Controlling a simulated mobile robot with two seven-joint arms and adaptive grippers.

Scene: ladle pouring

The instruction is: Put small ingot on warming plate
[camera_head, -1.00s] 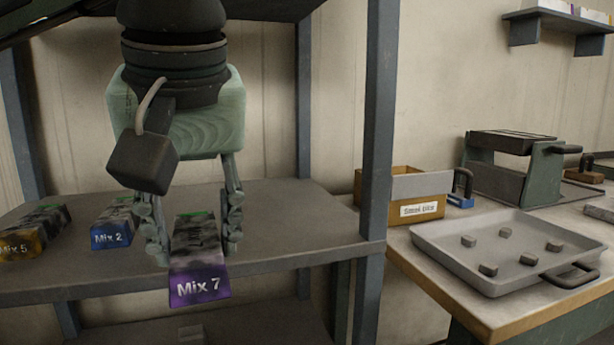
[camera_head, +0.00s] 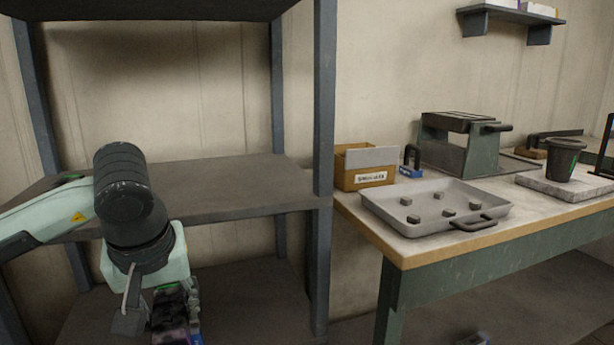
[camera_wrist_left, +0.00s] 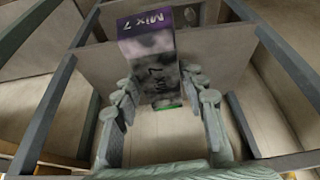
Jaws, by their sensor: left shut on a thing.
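Several small dark ingots (camera_head: 447,211) lie apart in a shallow grey tray (camera_head: 378,197) with a front handle, on the workbench at right. I cannot tell for sure which thing is the warming plate; a flat pale slab (camera_head: 535,181) with a dark cup on it lies further right. My left gripper (camera_wrist_left: 160,98) is shut on the purple and grey "Mix 7" box (camera_wrist_left: 148,48). In the head view this box (camera_head: 168,312) shows low at left, below the wrist, partly cut by the frame's lower edge. The right gripper is not in view.
A shelf rack (camera_head: 225,188) with blue-grey posts stands at left, its post (camera_head: 324,110) between my arm and the workbench (camera_head: 402,252). A labelled cardboard box (camera_head: 350,180), a blue-based clamp (camera_head: 411,165) and a green metal stand (camera_head: 465,147) are behind the tray.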

